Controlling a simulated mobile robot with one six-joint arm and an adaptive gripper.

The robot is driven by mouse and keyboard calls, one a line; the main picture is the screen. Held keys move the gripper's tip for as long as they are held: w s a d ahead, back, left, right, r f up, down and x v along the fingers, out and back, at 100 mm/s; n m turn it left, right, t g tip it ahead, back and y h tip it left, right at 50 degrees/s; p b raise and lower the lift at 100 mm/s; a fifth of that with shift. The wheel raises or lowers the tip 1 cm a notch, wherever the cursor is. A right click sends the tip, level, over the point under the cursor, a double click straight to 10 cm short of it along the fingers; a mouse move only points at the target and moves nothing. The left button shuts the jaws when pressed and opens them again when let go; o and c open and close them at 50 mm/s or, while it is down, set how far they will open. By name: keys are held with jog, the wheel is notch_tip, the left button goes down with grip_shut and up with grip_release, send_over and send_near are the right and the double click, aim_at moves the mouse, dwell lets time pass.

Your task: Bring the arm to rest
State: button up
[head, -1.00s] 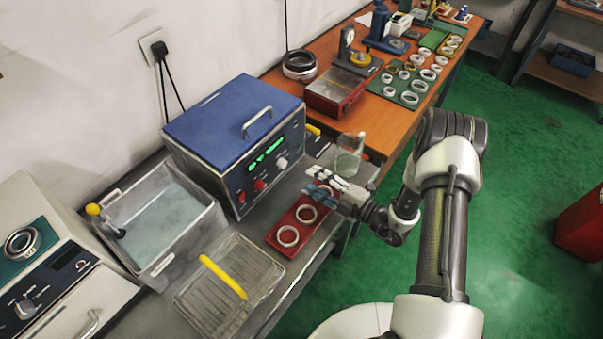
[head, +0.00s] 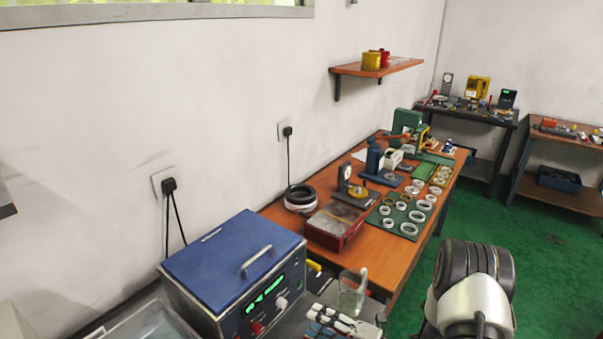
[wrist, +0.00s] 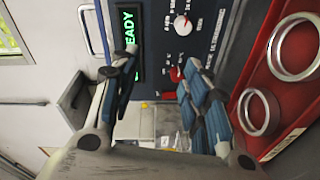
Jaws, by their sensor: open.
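My gripper (head: 338,322) shows at the bottom edge of the head view, beside the blue-topped machine (head: 235,255) and just in front of a glass beaker (head: 352,294). In the wrist view my gripper (wrist: 165,85) has its two blue-padded fingers apart, with nothing between them. The machine's front panel (wrist: 185,25) with a green "READY" display lies beyond the fingers. A red tray (wrist: 252,85) with two metal rings, a larger one (wrist: 294,46) and a smaller one (wrist: 258,112), is at the right of the wrist view, close to one finger.
An orange-topped bench (head: 385,258) holds a red box (head: 335,228), a green mat of rings (head: 395,222) and several gauges. A wall shelf (head: 378,70) hangs above it. Green floor (head: 535,250) is clear at the right.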

jog(key=s+a+r+n+g+h, duration=0.2)
jog(key=s+r+n+g, duration=0.3)
jog(key=s+r+n, duration=0.55)
jog(key=s+a+r+n+g+h, duration=0.25)
jog(key=s+r+n+g, duration=0.45)
jog(key=n, duration=0.7)
jog(key=s+d+r+n+t+h, duration=0.4)
jog(key=d+n+h, duration=0.1)
jog(key=n, duration=0.5)
jog(key=s+d+r+n+t+h, duration=0.4)
jog(key=d+n, duration=0.4)
jog(key=n, duration=0.2)
jog(key=shift+s+d+r+h, duration=0.15)
jog(key=shift+s+h, duration=0.1)
jog(key=shift+h, duration=0.5)
jog(key=shift+c, duration=0.4)
